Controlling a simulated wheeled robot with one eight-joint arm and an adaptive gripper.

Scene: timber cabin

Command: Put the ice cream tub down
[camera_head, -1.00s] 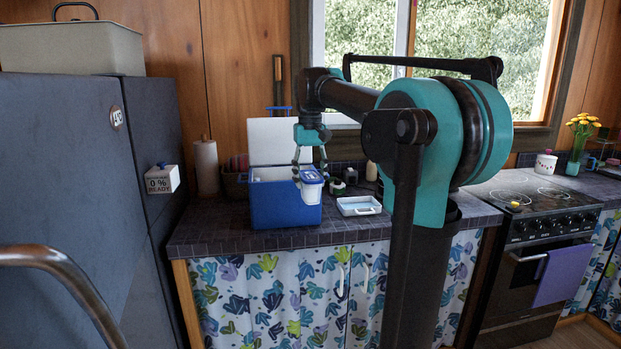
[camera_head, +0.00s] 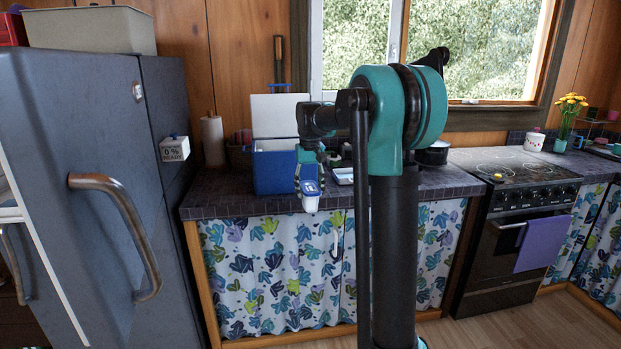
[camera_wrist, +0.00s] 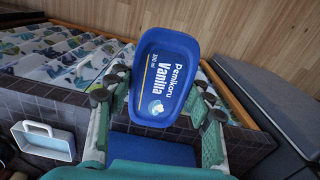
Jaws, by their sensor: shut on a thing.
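The ice cream tub (camera_head: 309,190) is white with a blue lid. In the wrist view the tub (camera_wrist: 165,78) shows its blue lid marked "Pemikoru Vanilla" between the fingers. My gripper (camera_head: 309,178) is shut on it and holds it in the air, in front of the counter's front edge. The wrist view shows my gripper's (camera_wrist: 160,95) fingers on both sides of the tub. The tub's underside is hidden in the wrist view.
A blue cooler (camera_head: 275,170) with its white lid up stands on the tiled counter (camera_head: 215,200). A shallow white tray (camera_head: 343,176) lies to its right. A grey fridge (camera_head: 90,150) stands at left, a stove (camera_head: 520,190) at right. Wooden floor (camera_head: 500,310) lies clear in front.

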